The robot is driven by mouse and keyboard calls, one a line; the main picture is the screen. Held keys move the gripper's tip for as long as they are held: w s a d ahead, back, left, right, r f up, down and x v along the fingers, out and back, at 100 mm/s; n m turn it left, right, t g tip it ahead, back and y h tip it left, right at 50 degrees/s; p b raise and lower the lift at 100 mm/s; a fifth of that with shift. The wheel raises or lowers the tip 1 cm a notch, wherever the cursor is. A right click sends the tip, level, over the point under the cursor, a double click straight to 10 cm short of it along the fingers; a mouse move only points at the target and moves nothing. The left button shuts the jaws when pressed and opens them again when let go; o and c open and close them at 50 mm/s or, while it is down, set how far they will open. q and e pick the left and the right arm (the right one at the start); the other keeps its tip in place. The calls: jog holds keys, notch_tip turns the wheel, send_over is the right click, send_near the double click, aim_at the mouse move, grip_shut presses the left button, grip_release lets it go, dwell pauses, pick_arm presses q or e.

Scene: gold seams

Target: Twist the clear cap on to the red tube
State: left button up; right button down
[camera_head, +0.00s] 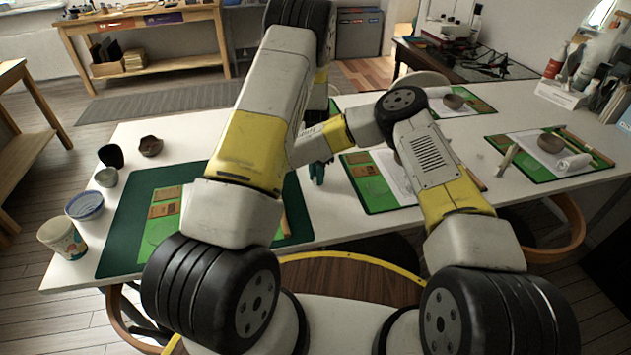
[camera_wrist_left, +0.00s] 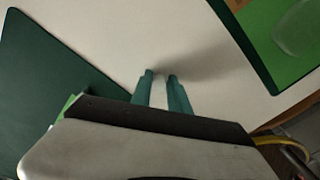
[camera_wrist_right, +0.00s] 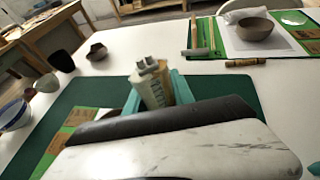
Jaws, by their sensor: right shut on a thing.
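My left gripper (camera_head: 317,174) points down over the white table between two green mats. In the left wrist view its two teal fingers (camera_wrist_left: 160,76) stand a little apart, with no object clearly visible between them. My right gripper (camera_wrist_right: 155,90) is hidden behind the left arm in the head view. In the right wrist view its teal fingers are shut on a pale tube (camera_wrist_right: 153,88) with faint print and two short grey nozzles on top. The tube looks whitish to tan, and I cannot make out red on it. I cannot pick out the clear cap for certain.
The dark green mat (camera_head: 118,238) lies on the white table (camera_head: 84,268). At its left are a patterned cup (camera_head: 62,238), a blue bowl (camera_head: 85,205) and small dark bowls (camera_head: 150,146). Green work mats with bowls and tools lie on the right. Both arms cross closely mid-view.

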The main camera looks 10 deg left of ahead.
pick_arm(q)
grip_shut()
notch_tip(320, 180, up, 10)
dwell(0.5)
pick_arm(e)
jog(key=c, duration=1.8)
grip_release()
grip_shut()
